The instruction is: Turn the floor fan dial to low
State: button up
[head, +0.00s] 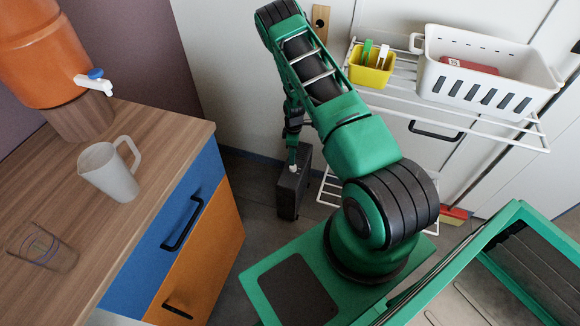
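A dark, box-shaped upright unit (289,196) stands on the floor between the cabinet and the wire rack; it may be the floor fan. A small pale spot shows near its top, and I cannot tell whether it is the dial or part of my gripper. The dial's setting cannot be read. My gripper (292,162) hangs at the end of my green arm, pointing down at the top of the dark unit. It is too small to tell whether its fingers touch anything or are open or shut.
A wooden counter (150,150) over a blue and orange cabinet is at left, with a frosted pitcher (110,170), a clear glass (42,250) and an orange dispenser (42,55). A wire rack (515,128) holds a white basket (485,70) and a yellow tub (371,70).

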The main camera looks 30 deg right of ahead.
aim_at(293, 168)
notch_tip(293, 168, down, 7)
jog(key=shift+s+a+r, duration=0.1)
jog(key=shift+s, duration=0.05)
jog(key=shift+c, duration=0.4)
